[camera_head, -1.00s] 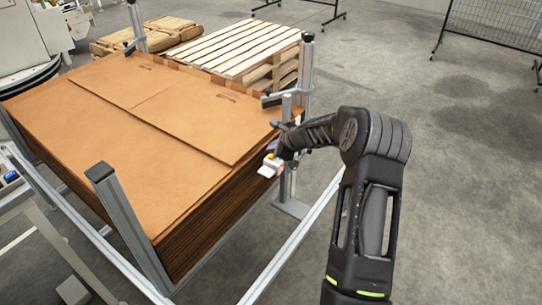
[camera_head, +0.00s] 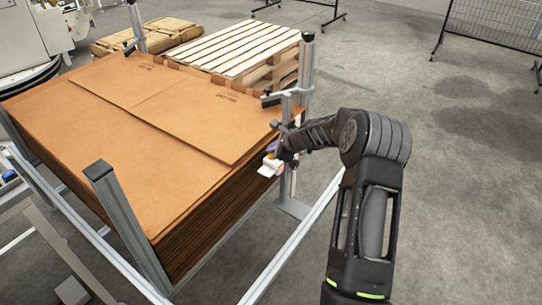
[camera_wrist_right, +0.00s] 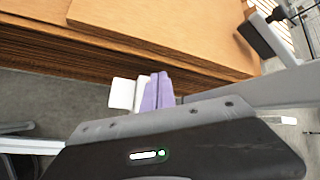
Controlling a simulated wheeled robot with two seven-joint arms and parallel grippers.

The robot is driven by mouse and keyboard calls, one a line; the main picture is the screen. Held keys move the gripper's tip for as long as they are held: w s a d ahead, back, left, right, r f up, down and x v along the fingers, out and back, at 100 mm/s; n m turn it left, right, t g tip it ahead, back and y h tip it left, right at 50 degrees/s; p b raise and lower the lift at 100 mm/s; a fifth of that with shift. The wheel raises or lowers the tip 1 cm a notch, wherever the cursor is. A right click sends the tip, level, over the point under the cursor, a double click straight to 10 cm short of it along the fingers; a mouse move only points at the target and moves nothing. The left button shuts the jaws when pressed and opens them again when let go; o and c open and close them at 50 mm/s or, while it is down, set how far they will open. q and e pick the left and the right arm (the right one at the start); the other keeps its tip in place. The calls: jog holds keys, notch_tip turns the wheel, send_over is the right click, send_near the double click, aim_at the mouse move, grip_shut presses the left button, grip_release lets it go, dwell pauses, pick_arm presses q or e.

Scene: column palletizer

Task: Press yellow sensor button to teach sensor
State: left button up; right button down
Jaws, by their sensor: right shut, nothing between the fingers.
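My right arm reaches in from the lower right. In the right wrist view the purple fingers (camera_wrist_right: 158,92) are shut together, empty, beside white parts of the device (camera_wrist_right: 124,92). I cannot tell whether they touch it. The yellow button itself is not clear in either view. My left gripper is not in view.
A tall stack of brown cardboard sheets (camera_head: 130,100) stands in a metal frame with upright posts (camera_head: 122,218). A rail (camera_head: 290,250) runs along its right side. Wooden pallets (camera_head: 240,45) lie behind. The grey floor (camera_head: 460,150) at the right is open.

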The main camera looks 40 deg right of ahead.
jog(key=shift+f+b, duration=0.4)
dwell(0.3)
jog(key=shift+r, duration=0.15)
jog(key=shift+r+p, duration=0.65)
jog(key=shift+r, duration=0.05)
notch_tip(320, 180, up, 5)
jog(key=p, duration=0.4)
dwell(1.0)
